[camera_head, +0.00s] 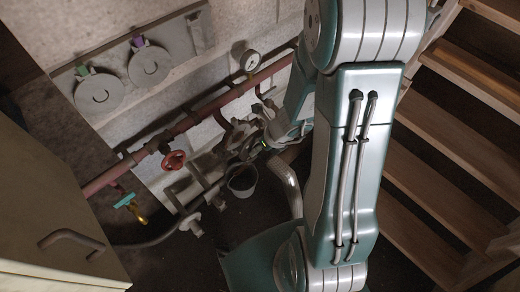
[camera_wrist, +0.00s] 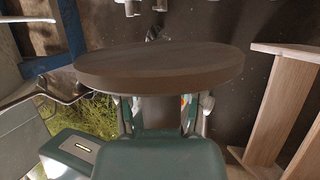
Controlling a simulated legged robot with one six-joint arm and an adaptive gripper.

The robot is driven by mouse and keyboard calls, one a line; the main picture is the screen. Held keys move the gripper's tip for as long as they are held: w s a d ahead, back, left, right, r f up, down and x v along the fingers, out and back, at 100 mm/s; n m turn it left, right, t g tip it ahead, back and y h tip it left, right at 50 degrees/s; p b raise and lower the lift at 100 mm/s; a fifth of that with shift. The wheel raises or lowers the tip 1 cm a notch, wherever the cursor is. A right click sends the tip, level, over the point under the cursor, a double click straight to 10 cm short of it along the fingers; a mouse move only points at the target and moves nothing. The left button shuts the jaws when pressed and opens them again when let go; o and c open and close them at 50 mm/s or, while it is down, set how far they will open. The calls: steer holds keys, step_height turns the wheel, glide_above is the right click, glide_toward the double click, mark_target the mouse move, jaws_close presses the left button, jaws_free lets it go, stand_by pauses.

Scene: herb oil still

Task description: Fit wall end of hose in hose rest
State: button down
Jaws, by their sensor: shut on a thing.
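My gripper (camera_head: 262,145) is beside the wall pipework in the head view, small and partly hidden by my arm. In the wrist view its two fingers (camera_wrist: 163,112) reach up behind a wide, dark brown round piece (camera_wrist: 160,68). This piece covers the fingertips, and the gripper is shut on it. I cannot tell for sure whether it is the wall end of the hose. A dark grey hose (camera_head: 150,243) curves from the cabinet side to a pale fitting on the wall at lower left. A pronged grey bracket (camera_head: 190,187) may be the hose rest.
A dark bucket (camera_head: 242,182) is just below my gripper. A red pipe (camera_head: 215,103) crosses the wall, with a red valve wheel (camera_head: 173,160) and a teal-handled tap (camera_head: 125,200) near it. Wooden stairs (camera_head: 450,150) fill the right; a pale cabinet (camera_head: 50,200) stands left.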

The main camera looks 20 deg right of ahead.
steer(key=shift+r, duration=0.45)
steer(key=shift+d+r, duration=0.1)
steer(key=shift+r, duration=0.75)
steer(key=shift+w, duration=0.1)
